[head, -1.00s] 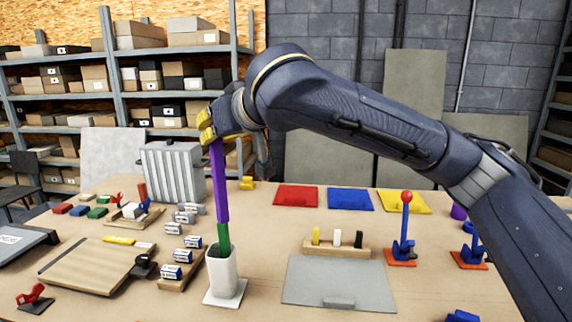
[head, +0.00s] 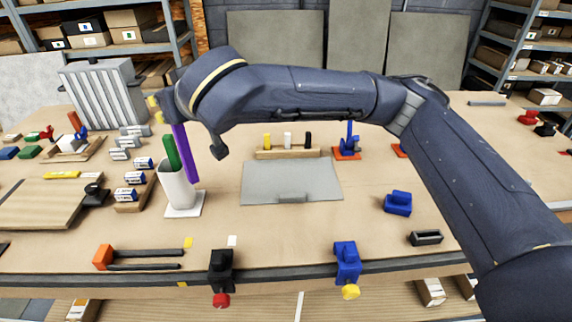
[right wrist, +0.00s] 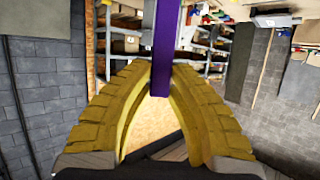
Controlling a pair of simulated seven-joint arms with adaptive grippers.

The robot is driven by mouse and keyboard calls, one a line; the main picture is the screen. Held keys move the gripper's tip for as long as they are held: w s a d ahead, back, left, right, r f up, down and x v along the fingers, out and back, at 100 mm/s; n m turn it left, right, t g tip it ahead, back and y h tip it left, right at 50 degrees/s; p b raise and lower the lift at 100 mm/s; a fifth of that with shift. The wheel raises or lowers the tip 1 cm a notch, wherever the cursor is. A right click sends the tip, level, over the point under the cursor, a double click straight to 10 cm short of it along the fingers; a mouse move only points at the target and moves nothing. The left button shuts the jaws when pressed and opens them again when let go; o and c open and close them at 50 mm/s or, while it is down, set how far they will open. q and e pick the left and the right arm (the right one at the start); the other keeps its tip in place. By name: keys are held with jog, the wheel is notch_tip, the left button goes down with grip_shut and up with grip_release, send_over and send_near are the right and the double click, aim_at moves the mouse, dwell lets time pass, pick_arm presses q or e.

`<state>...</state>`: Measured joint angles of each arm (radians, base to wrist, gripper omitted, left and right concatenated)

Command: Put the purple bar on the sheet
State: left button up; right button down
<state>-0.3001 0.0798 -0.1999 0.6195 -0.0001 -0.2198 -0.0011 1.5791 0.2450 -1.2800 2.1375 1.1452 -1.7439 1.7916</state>
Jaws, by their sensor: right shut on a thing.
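The purple bar (head: 186,155) hangs from my right gripper (head: 158,105) in the head view, slightly tilted, just right of a white cup. In the right wrist view the purple bar (right wrist: 164,45) passes between the yellow fingertips of my right gripper (right wrist: 160,75), which is shut on it. A green bar (head: 171,152) stands in the white cup (head: 178,188). The bar's lower end is beside the cup's right rim; whether it touches is unclear. The grey sheet (head: 290,180) lies flat on the table to the right, with nothing on its main area. My left gripper is not in view.
A wooden rack (head: 288,153) with yellow, white and black pieces stands behind the sheet. A blue block (head: 398,203) and a black tray (head: 426,238) lie to its right. Clamps (head: 347,262) sit at the front edge. My right arm spans above the table's back.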

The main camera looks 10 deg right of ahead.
jog(key=shift+w+d+r+n+g+y, duration=0.25)
jog(key=shift+w+d+r, duration=0.9)
jog(key=shift+w+d, duration=2.3)
jog(key=shift+w+d+r+n+g+y, duration=0.2)
jog(key=shift+w+d+r, duration=1.15)
jog(key=shift+d, duration=3.9)
jog(key=shift+w+d+r+n+g+y, duration=0.2)
jog(key=shift+w+d+r, duration=0.75)
jog(key=shift+w+d, duration=2.6)
notch_tip(320, 180, down, 19)
jog(key=s+d, duration=0.1)
jog(key=shift+s+d+f, duration=0.15)
jog(key=shift+s+d, duration=0.15)
jog(key=shift+s, duration=0.05)
jog(key=c, duration=1.8)
grip_release()
jog(key=shift+f, duration=0.15)
jog(key=o, duration=0.4)
